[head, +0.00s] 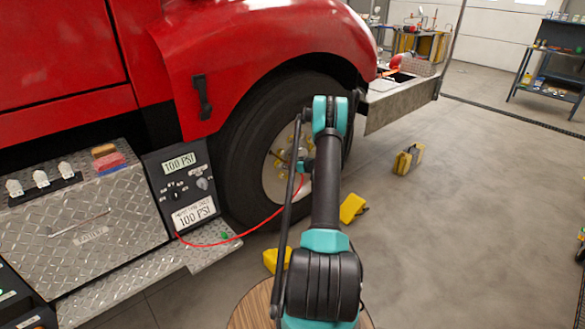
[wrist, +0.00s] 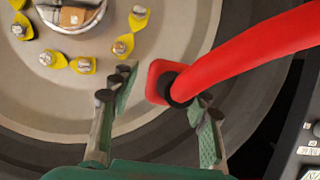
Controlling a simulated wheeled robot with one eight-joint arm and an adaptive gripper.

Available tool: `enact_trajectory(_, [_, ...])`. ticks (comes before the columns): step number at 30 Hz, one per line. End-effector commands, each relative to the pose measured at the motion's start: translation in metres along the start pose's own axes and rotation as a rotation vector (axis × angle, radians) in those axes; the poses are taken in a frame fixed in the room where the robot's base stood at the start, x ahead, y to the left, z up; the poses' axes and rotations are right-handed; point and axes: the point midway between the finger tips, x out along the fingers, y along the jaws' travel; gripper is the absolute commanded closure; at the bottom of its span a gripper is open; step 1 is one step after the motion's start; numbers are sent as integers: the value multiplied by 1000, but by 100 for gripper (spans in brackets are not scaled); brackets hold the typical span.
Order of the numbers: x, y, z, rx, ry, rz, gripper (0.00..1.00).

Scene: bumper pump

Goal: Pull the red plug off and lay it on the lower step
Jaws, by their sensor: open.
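The red plug (wrist: 157,80) shows in the wrist view, with a thick red hose (wrist: 250,55) running from it to the upper right. My gripper (wrist: 164,92) is open, with one green finger on each side of the plug's line; I cannot tell whether either finger touches it. In the head view my gripper is by the wheel hub, mostly hidden behind my arm. The red hose (head: 250,231) sags from the pressure panel (head: 185,187) to the wheel. The lower step (head: 190,256) is a diamond-plate ledge below the panel.
A small green object (head: 224,235) lies on the lower step's right end. The black tyre (head: 245,150) and red fender (head: 270,35) stand close to my arm. Yellow chocks (head: 352,207) sit on the floor.

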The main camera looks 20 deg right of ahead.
Motion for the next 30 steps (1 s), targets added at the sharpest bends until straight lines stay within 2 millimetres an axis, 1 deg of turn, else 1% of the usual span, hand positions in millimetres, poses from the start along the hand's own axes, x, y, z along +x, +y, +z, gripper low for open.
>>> enact_trajectory(4, [0,0,0,0,0,0,53])
enact_trajectory(15, [0,0,0,0,0,0,99])
enact_trajectory(24, [0,0,0,0,0,0,100])
enact_trajectory(30, [-5,0,2,0,0,0,100])
